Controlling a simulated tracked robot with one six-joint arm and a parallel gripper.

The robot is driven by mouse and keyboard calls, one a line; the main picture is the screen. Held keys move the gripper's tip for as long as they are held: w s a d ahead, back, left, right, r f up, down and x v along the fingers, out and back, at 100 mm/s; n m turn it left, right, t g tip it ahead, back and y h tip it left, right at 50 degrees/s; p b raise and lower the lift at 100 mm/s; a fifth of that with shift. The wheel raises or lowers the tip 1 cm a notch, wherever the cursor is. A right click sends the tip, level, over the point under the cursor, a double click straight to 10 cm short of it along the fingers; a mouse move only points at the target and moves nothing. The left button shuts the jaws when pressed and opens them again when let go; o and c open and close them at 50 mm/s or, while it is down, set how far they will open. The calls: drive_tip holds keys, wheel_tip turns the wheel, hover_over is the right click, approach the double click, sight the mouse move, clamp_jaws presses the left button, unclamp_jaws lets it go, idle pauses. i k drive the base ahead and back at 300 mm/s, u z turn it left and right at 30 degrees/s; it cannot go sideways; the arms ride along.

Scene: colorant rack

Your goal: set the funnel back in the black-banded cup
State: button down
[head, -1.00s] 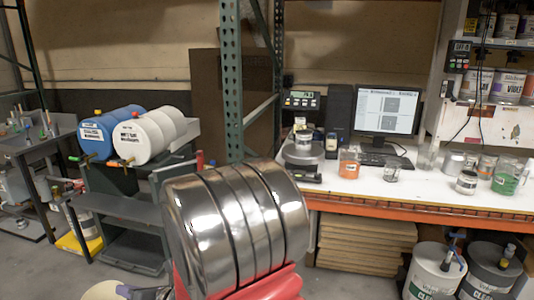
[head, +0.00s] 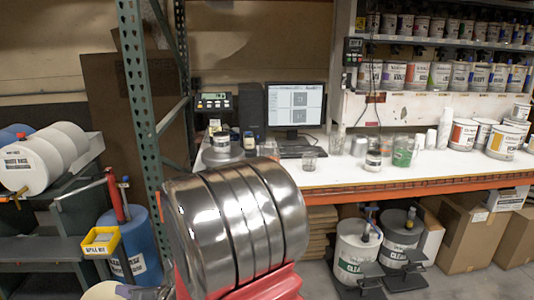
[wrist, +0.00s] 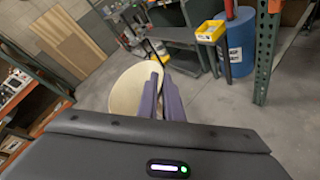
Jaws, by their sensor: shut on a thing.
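The funnel (wrist: 128,92) is a wide cream cone, held between the purple fingers of my gripper (wrist: 162,98) in the wrist view. My gripper is shut on it, out over the grey floor. In the head view only a part of the funnel (head: 104,291) shows at the bottom edge, beside the gripper (head: 146,293). Several cups stand on the white bench. A small pale cup with a dark band (head: 373,161) stands left of a green cup (head: 402,153); it is too small to be sure that it is the black-banded one.
The white bench (head: 330,176) has an orange front edge and carries a monitor (head: 294,104) and a scale (head: 222,150). A green rack post (head: 138,100) stands left of it. Pails (head: 357,250) and boxes (head: 465,232) sit below. Open floor shows in the wrist view.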

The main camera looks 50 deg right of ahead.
sight(309, 167)
drive_tip(key=u, duration=0.55)
drive_tip(key=i, duration=0.1)
drive_tip(key=z, duration=1.85)
